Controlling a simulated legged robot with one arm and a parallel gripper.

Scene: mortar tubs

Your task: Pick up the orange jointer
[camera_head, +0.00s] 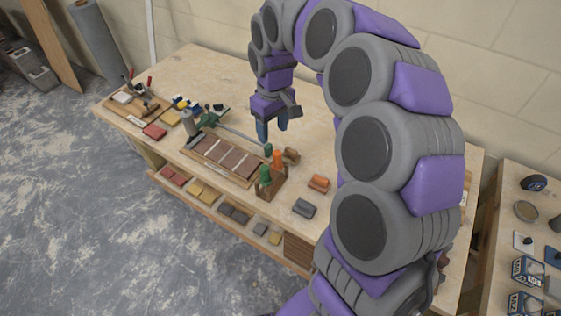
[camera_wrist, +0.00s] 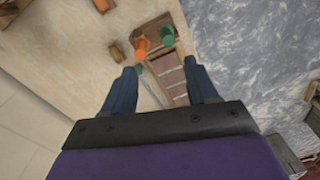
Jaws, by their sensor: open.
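An orange upright handle (camera_head: 278,158), likely the jointer, stands at a small wooden holder (camera_head: 274,186) on the bench, beside a green handle (camera_head: 265,176). The wrist view shows the orange handle (camera_wrist: 140,46) beyond my fingers, left of the green one (camera_wrist: 167,36). Its lower part is hidden. A second orange piece (camera_head: 318,183) lies flat on the bench to the right; its edge shows in the wrist view (camera_wrist: 103,4). My gripper (camera_head: 272,127) is open and empty above the bench, behind the holder. Its two blue fingers (camera_wrist: 160,68) point toward the bench.
A wooden tray of brown slabs (camera_head: 222,158) lies left of the holder. Another green piece (camera_head: 268,149) and a brown block (camera_head: 291,155) are close to the orange handle. A grey block (camera_head: 304,208) lies near the front edge. The bench behind is clear.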

